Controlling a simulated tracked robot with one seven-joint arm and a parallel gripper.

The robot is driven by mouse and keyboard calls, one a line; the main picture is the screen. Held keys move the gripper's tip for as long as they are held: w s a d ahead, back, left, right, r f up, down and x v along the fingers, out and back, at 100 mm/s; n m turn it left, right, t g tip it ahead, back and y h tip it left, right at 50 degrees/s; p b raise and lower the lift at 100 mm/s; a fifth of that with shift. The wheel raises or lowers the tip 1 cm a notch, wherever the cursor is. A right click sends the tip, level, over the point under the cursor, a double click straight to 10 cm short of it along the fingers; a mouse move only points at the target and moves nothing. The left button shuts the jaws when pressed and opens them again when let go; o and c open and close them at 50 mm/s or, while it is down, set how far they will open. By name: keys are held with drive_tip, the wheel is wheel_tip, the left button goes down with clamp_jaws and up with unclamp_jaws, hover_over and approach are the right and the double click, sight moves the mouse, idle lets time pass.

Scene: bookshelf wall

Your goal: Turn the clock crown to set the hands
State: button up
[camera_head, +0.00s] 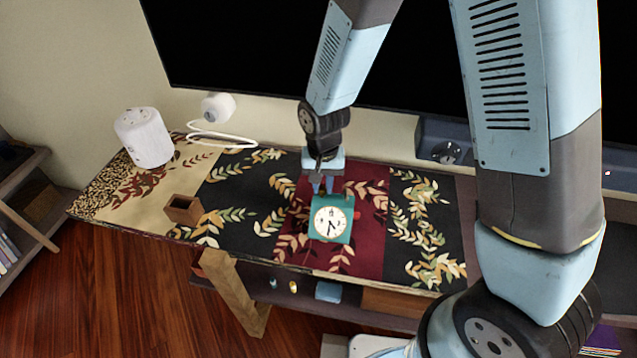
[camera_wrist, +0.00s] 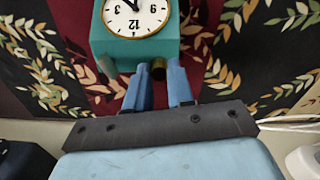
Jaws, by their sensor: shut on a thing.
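The teal clock (camera_head: 345,232) stands on the patterned table cover, its round white face towards the body camera. Its dark hands point to the lower part of the dial. In the wrist view the clock (camera_wrist: 135,47) appears upside down, with its face cut off by the top edge. My gripper (camera_head: 322,188) comes down from above at the clock's top. In the wrist view its two blue fingers stand on either side of the small brass crown (camera_wrist: 159,72), shut on it. The crown is too small to make out in the body view.
A white cylindrical speaker (camera_head: 144,137) and a small wooden box (camera_head: 184,210) stand on the table's left part. A white round device with a cable (camera_head: 218,107) lies at the back, below the dark screen (camera_head: 230,50). The cover right of the clock is clear.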

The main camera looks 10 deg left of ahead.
sight(323, 187)
clamp_jaws()
drive_tip(key=shift+n, duration=0.4)
drive_tip(key=o, duration=0.8)
unclamp_jaws()
drive_tip(key=shift+o, duration=0.2)
wheel_tip(323, 187, up, 14)
drive_tip(key=shift+f, duration=0.2)
